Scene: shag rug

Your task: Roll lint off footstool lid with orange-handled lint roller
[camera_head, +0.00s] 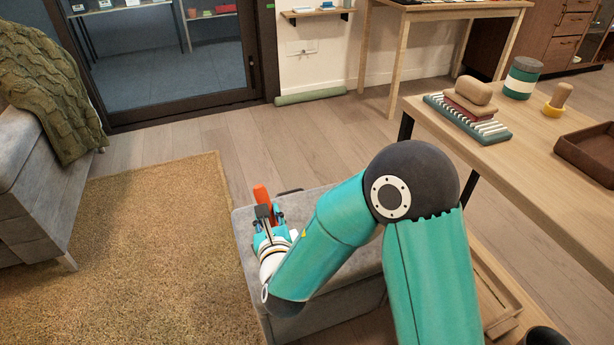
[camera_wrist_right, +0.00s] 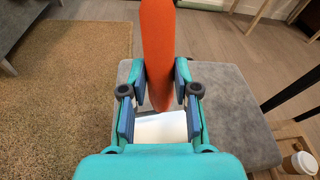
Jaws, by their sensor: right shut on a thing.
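The footstool (camera_head: 330,296) is grey and upholstered, standing at the rug's right edge; its flat lid (camera_head: 243,222) is partly hidden by my right arm. The lid also fills the middle of the right wrist view (camera_wrist_right: 235,115). My right gripper (camera_head: 267,214) is over the lid and shut on the orange handle of the lint roller (camera_head: 261,194). In the right wrist view the handle (camera_wrist_right: 157,45) stands between the fingers (camera_wrist_right: 160,85), and the white roller (camera_wrist_right: 161,127) shows below it, close to the lid. I cannot tell whether it touches. No lint is discernible. My left gripper is out of view.
A wooden table (camera_head: 447,127) stands at the right with a brush-like block, a green-and-white jar (camera_head: 522,77) and a brown tray (camera_head: 588,152). A grey sofa with a green throw (camera_head: 45,85) is at the left. The shag rug (camera_head: 150,250) between is clear.

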